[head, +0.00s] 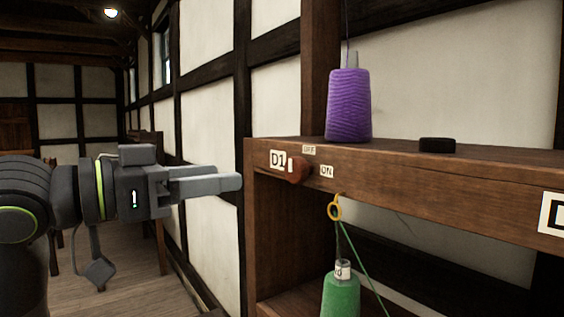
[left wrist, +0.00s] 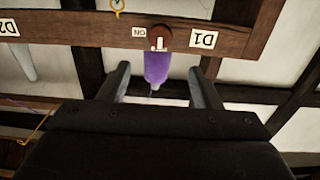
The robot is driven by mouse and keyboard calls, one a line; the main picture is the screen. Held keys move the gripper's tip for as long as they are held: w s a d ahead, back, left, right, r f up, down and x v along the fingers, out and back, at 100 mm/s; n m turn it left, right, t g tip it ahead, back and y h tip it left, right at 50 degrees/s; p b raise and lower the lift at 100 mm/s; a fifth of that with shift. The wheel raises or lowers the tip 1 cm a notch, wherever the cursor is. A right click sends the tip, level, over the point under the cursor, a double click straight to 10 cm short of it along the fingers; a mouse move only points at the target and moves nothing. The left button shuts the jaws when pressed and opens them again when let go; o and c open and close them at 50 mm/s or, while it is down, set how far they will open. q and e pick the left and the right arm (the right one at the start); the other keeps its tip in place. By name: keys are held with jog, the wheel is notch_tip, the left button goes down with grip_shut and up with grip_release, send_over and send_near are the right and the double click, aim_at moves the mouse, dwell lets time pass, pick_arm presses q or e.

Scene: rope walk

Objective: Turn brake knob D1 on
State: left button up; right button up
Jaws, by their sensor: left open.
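The brake knob D1 (head: 298,170) is a round reddish-brown knob on the front of a wooden beam. A D1 label (head: 278,160) is on its left, an OFF label (head: 309,150) above and an ON label (head: 327,171) on its right. In the left wrist view, which is upside down, the knob (left wrist: 159,36) shows a white mark on its side away from the beam's lower edge, not toward the ON label (left wrist: 139,32). My left gripper (head: 232,182) is open and empty, left of the knob and apart from it. Its fingers (left wrist: 159,70) straddle the knob's line in the wrist view. My right gripper is out of view.
A yellow ring (head: 335,207) hangs below, with green yarn and a green cone (head: 341,295). The wooden post (head: 262,220) stands under the beam's left end.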

aim_at(291, 168)
pick_arm(q)
jog(key=p+x, duration=0.3)
jog(key=x, duration=0.7)
jog(key=shift+r, duration=0.1)
jog(key=shift+p+x, duration=0.35)
jog(key=shift+x, duration=0.5)
jog(key=shift+c, duration=0.4)
